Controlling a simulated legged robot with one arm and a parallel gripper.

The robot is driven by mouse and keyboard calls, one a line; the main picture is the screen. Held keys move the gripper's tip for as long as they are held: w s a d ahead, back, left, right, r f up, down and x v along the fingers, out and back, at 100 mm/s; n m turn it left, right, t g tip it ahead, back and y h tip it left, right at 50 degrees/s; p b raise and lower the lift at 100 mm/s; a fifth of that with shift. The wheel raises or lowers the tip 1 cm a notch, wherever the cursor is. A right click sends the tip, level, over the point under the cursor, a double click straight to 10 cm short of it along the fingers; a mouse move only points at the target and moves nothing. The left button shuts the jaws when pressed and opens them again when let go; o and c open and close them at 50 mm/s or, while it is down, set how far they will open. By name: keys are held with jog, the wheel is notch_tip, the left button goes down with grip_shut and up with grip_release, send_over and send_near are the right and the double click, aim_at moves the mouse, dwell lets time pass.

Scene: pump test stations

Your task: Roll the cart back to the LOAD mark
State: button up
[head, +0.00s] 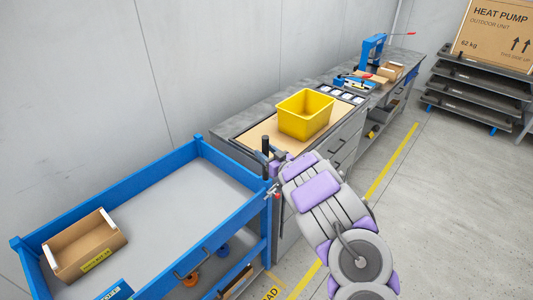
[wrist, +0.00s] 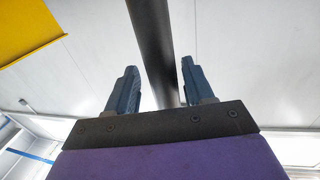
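The blue cart (head: 110,205) stands at the lower left, its near-right end beside the workbench. A dark bar (wrist: 152,35) runs between my gripper's (wrist: 158,78) two fingers in the wrist view; it looks like a handle. The bar lies nearer the right finger, with a clear gap to the left one, so the fingers are open around it. In the head view my gripper (head: 272,172) is at the cart's right corner, by a short black upright (head: 266,147); its fingers are mostly hidden. Part of the LOAD mark (head: 270,293) shows on the floor at the bottom edge.
An open cardboard box (head: 85,245) sits on the cart's top tray. The workbench (head: 240,125) holds a yellow bin (head: 305,114) and tools further back. A yellow floor line (head: 390,175) runs along it. Dark stacked pallets (head: 480,85) stand at back right; floor right is clear.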

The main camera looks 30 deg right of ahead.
jog(key=s+d+p, duration=0.1)
jog(key=s+d, duration=0.1)
jog(key=s, duration=1.5)
jog(key=shift+d+p, duration=0.3)
jog(key=shift+d, duration=0.1)
